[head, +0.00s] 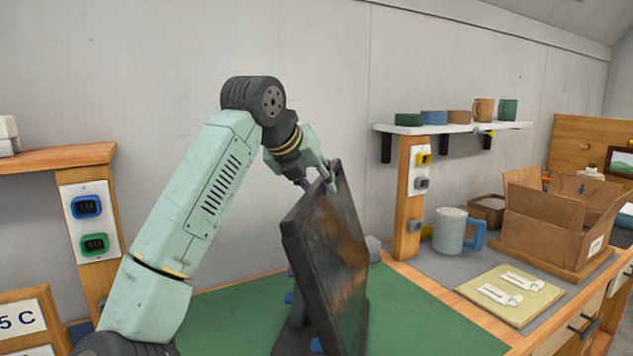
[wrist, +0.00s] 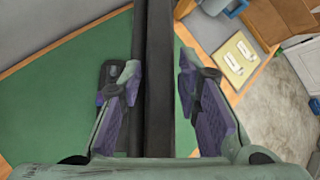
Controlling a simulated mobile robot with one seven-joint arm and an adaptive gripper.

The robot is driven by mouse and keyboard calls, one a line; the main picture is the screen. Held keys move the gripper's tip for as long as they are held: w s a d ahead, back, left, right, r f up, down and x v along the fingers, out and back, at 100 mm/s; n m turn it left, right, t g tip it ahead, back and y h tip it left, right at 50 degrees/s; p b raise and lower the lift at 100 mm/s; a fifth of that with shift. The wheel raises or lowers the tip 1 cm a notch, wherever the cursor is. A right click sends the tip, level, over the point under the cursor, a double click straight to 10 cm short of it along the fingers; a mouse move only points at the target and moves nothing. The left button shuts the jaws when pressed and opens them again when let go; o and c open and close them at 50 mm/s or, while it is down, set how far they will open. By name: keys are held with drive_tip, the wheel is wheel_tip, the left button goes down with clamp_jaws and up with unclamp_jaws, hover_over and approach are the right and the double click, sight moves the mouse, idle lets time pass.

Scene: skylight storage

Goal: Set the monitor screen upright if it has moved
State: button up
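The monitor screen (head: 332,255), a dark panel with brownish reflections, stands on the green mat and leans, its top further left than its bottom. Its dark stand (head: 292,338) shows partly behind it at the lower left. My gripper (head: 318,178) is at the panel's top edge, pointing down. In the wrist view, the screen's dark edge (wrist: 158,90) runs between the two fingers of my gripper (wrist: 158,65). The left finger is close against the edge; a gap shows on the right. The fingers are apart, and I cannot tell whether the left one touches.
The green mat (head: 430,325) covers the desk around the stand. To the right are a mug (head: 450,232), an open cardboard box (head: 555,215) and a pale board (head: 510,295) with white tags. A wall shelf (head: 450,128) with cups is behind. Socket posts stand on both sides.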

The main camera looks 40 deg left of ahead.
clamp_jaws()
idle(0.4)
